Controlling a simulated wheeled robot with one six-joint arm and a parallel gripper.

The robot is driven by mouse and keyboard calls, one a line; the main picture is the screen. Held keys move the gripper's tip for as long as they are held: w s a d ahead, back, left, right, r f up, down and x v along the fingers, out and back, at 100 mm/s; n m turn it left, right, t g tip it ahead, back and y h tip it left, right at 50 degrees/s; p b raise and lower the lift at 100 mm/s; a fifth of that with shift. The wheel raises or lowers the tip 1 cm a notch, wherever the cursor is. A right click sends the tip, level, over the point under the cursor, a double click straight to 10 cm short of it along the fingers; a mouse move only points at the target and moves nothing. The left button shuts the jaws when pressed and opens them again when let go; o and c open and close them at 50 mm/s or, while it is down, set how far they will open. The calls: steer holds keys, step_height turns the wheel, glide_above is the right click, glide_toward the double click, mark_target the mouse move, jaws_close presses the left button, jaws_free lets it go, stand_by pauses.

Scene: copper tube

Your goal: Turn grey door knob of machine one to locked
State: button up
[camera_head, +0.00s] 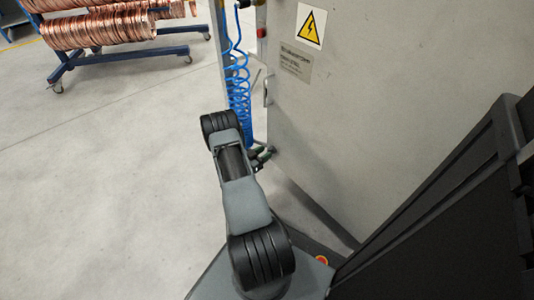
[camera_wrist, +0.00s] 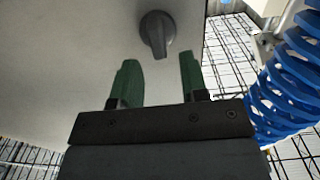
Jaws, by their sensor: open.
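The dark grey door knob (camera_wrist: 156,29) sits on a light grey machine panel (camera_wrist: 75,50) in the wrist view. It has a round base, and its grip bar points roughly downward in the picture. My gripper (camera_wrist: 158,60) is open, with one green finger on each side below the knob. The knob's lower end lies between the lines of the fingertips, and nothing is held. Whether the fingertips touch the panel is unclear. In the head view, the gripper (camera_head: 265,153) is partly hidden behind my arm beside the machine cabinet (camera_head: 360,120), and I cannot make out the knob.
A blue coiled hose (camera_head: 238,95) hangs close beside my gripper; it also fills the right of the wrist view (camera_wrist: 290,75). A warning sign (camera_head: 311,25) is on the cabinet. A blue rack (camera_head: 130,55) with copper coils stands back left. The floor at left is clear.

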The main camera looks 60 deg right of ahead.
steer(key=shift+x, duration=0.9)
jaws_close()
